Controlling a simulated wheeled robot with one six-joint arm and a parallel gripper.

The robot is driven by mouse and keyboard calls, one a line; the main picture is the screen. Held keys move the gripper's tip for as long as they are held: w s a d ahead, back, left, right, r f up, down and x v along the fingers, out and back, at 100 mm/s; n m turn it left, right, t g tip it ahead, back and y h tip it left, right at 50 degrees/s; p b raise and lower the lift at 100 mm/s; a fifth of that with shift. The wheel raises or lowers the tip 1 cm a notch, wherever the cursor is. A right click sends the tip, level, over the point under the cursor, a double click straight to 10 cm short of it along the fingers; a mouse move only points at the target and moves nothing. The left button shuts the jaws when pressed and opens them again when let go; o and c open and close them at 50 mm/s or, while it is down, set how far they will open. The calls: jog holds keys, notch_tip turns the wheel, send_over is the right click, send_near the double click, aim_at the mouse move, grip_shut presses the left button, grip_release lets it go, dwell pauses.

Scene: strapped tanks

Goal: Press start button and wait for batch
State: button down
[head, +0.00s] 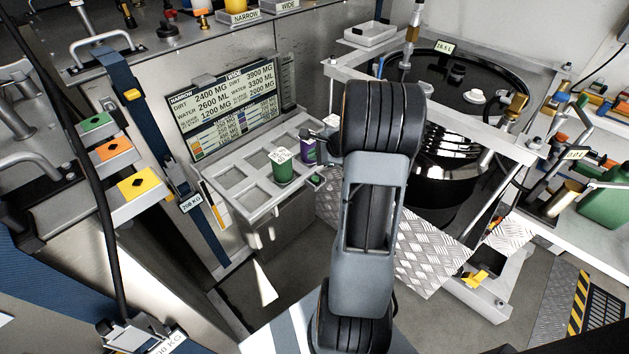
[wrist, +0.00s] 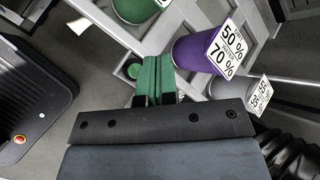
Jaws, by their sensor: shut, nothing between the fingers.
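A small round green part, which looks like a button, shows at the edge of the metal rack in the wrist view (wrist: 133,71) and in the head view (head: 318,180). I see no start label on it. My gripper (wrist: 157,76) is shut and empty, its green fingers close together just right of the green part. I cannot tell whether they touch it. In the head view the gripper (head: 314,136) is partly hidden by my arm, near the purple cup (head: 308,153). The purple cup also shows in the wrist view (wrist: 200,50).
The metal rack (head: 232,197) has several square openings. A green cup (head: 282,167) stands in it beside the purple one. A display board (head: 232,97) stands behind. A black-topped tank (head: 450,85) is at the right. A small red button (wrist: 19,139) shows lower left.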

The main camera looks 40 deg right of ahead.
aim_at(315, 179)
jog(key=shift+f+b, duration=2.6)
jog(key=shift+f, duration=0.85)
jog(key=shift+f, duration=0.1)
jog(key=shift+f+b, duration=0.35)
jog(key=shift+b, duration=0.15)
jog(key=shift+f+b, duration=0.45)
jog(key=shift+b, duration=0.05)
jog(key=shift+r, duration=0.1)
jog(key=shift+r+p, duration=0.7)
jog(key=shift+r, duration=0.15)
jog(key=shift+r+p, duration=1.95)
jog(key=shift+r, duration=0.55)
